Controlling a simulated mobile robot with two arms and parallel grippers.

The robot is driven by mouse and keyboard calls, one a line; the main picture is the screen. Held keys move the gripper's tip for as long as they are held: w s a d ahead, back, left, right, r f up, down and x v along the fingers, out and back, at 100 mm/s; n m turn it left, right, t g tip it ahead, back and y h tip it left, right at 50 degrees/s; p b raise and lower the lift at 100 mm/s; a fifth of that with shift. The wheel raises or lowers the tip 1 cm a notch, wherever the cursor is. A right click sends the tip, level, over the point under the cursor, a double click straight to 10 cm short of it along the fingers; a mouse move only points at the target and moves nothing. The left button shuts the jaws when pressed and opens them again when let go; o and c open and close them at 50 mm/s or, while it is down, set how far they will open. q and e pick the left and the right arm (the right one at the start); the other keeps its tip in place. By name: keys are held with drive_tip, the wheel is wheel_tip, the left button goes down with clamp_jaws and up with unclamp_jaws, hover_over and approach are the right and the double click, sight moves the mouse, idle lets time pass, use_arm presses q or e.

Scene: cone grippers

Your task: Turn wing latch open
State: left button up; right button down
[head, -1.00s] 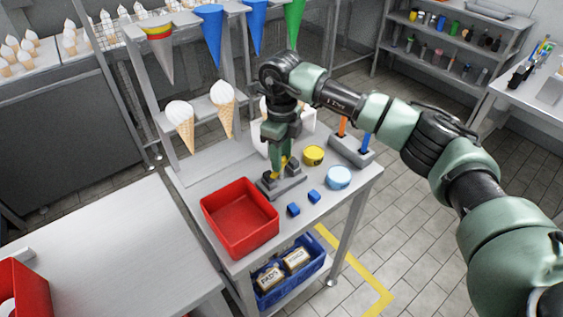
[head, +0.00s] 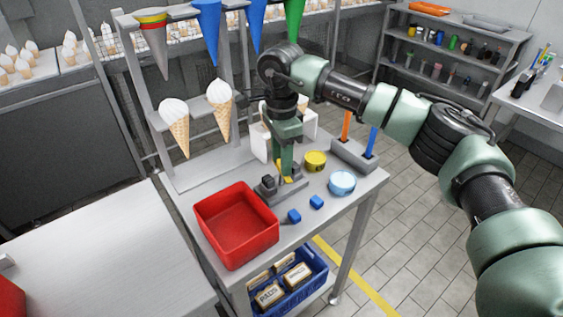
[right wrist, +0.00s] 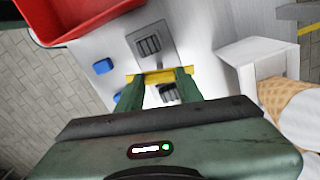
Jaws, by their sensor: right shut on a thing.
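The wing latch is a yellow bar (right wrist: 160,76) on a grey base plate (head: 293,191) with dark blocks at its ends, on the metal table. In the right wrist view the bar lies crosswise to the line between the two blocks. My right gripper (head: 286,172) points down over the plate, its green fingers (right wrist: 160,86) shut on the yellow bar, one on each side. In the head view the fingers hide most of the bar. My left gripper is not in view.
A red bin (head: 238,226) stands left of the latch. Two small blue cubes (head: 294,216), a yellow round tin (head: 315,160) and a light blue tin (head: 342,183) are close by. A white holder (right wrist: 262,66) with an ice-cream cone stands behind. Cones hang on the rack above.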

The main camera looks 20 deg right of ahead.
drive_tip(key=shift+r+n+b, duration=0.1)
drive_tip(key=shift+n+b, duration=0.2)
drive_tip(key=shift+n, duration=0.9)
drive_tip(key=c, duration=0.9)
unclamp_jaws()
wheel_tip(320, 180, up, 8)
drive_tip(key=shift+f+b, duration=0.1)
drive_tip(key=shift+b, duration=0.45)
